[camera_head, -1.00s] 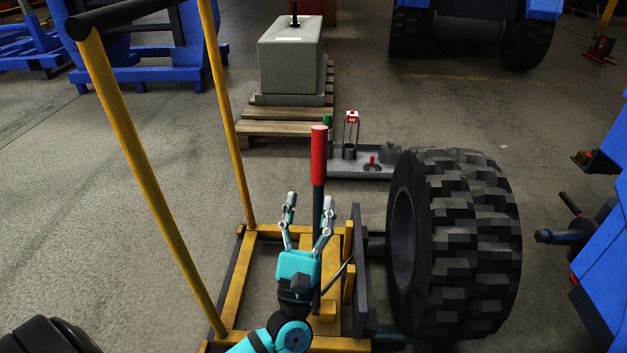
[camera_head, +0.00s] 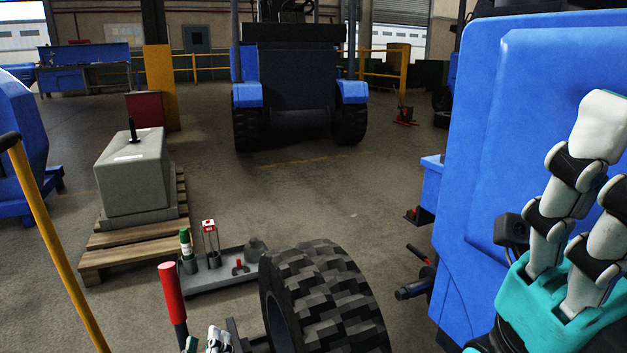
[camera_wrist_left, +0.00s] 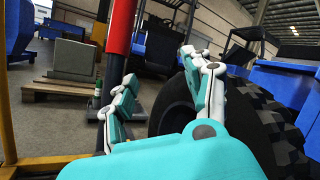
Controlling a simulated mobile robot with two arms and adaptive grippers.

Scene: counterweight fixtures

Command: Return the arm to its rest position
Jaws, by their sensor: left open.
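My left gripper (camera_head: 205,343) shows only its white fingertips at the bottom edge of the head view, just right of the red-handled lever (camera_head: 172,292). In the left wrist view, my left gripper (camera_wrist_left: 165,90) is open, with nothing between its fingers. The red lever (camera_wrist_left: 120,28) rises close by at the left finger there; I cannot tell whether they touch. My right gripper (camera_head: 600,200), teal with white fingers, looms large at the right edge of the head view. One of its fingertips is cut off, so its opening is unclear.
A large black tyre (camera_head: 325,300) stands right of the lever. A grey tray (camera_head: 215,278) with small items and a grey block (camera_head: 133,182) on a wooden pallet (camera_head: 125,252) lie beyond. A yellow bar (camera_head: 55,245) stands left. A blue machine (camera_head: 510,130) fills the right.

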